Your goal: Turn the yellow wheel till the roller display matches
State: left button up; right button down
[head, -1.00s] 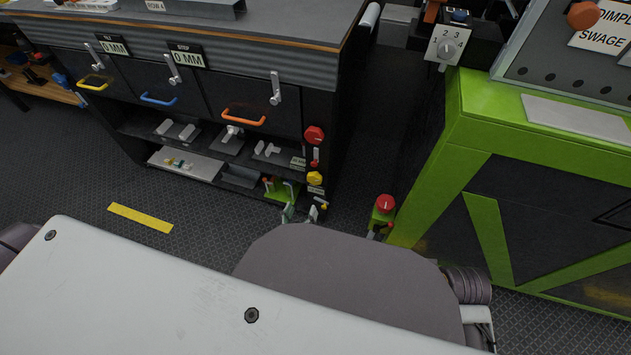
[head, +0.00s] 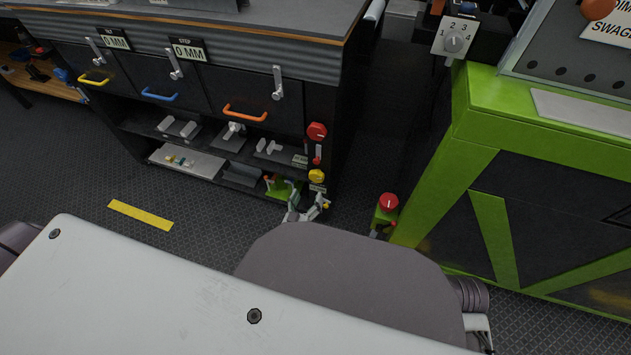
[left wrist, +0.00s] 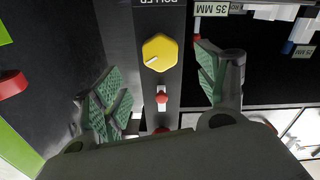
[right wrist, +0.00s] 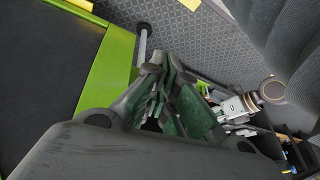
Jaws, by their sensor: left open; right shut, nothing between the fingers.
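The yellow wheel (head: 317,176) is a faceted knob low on the dark bench's right end post. In the left wrist view the yellow wheel (left wrist: 160,52) carries a pale pointer line, and a partly cut-off ROLLER label (left wrist: 158,3) appears beside it, upside down. My left gripper (head: 307,205) is open just below the wheel in the head view; in the left wrist view its green-padded fingers stand either side of the wheel, apart from it. My right gripper (right wrist: 165,88) is shut and empty near the green cabinet. I cannot tell which display is the roller one.
A red lever (head: 317,160) and red knob (head: 317,131) sit above the wheel. Two displays (head: 188,49) (head: 115,39) read 0 MM. A red-topped green post (head: 388,202) stands beside the green cabinet (head: 480,130). Open floor lies left, around a yellow strip (head: 140,214).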

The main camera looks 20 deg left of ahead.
aim_at(316, 179)
pick_arm(q)
jog(key=w+b, duration=0.2)
jog(key=w, duration=0.3)
jog(key=shift+w+d+b, duration=0.1)
jog(key=shift+w+b, duration=0.15)
jog(key=shift+b, duration=0.05)
jog(key=shift+w+b, duration=1)
jog(key=shift+w, duration=0.8)
pick_arm(e)
notch_tip(316, 179, down, 10)
jog(key=w+a+t+y, duration=0.1)
jog(key=a, duration=0.1)
jog(key=shift+a+m+t+y, duration=0.2)
jog(key=shift+m+t+y, duration=0.1)
jog(key=shift+m+t, duration=0.1)
pick_arm(q)
jog(key=shift+d, duration=0.1)
jog(key=c, duration=1)
jog(key=shift+n, duration=0.4)
pick_arm(e)
jog(key=shift+r, duration=0.25)
